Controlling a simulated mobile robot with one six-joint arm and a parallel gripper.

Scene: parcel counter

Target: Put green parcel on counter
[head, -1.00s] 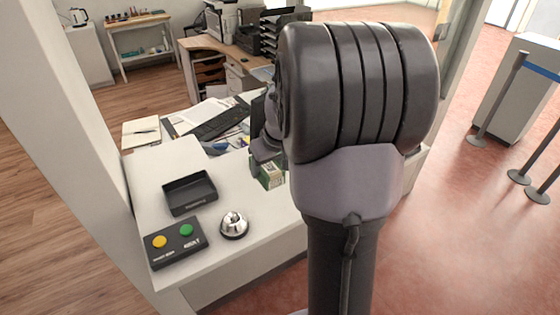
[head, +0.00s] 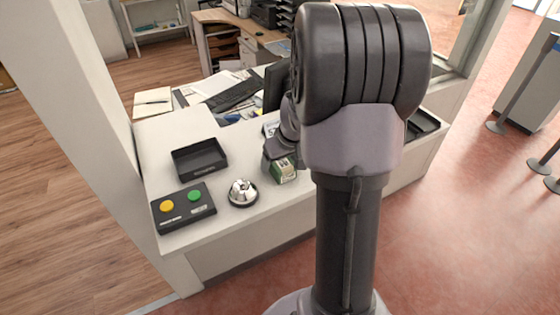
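The green parcel (head: 284,173) is a small green box with a pale label, over the white counter (head: 240,222) to the right of the bell. My gripper (head: 279,153) is right at the parcel's top. My arm hides part of the gripper, so its fingers do not show clearly. I cannot tell if they are closed on the parcel, or if the parcel's underside touches the counter.
A silver bell (head: 242,193), a button box (head: 184,208) with yellow and green buttons, and a black tray (head: 200,158) stand left of the parcel. A keyboard (head: 235,93) and a monitor (head: 276,86) are behind. Bare counter lies in front of the parcel.

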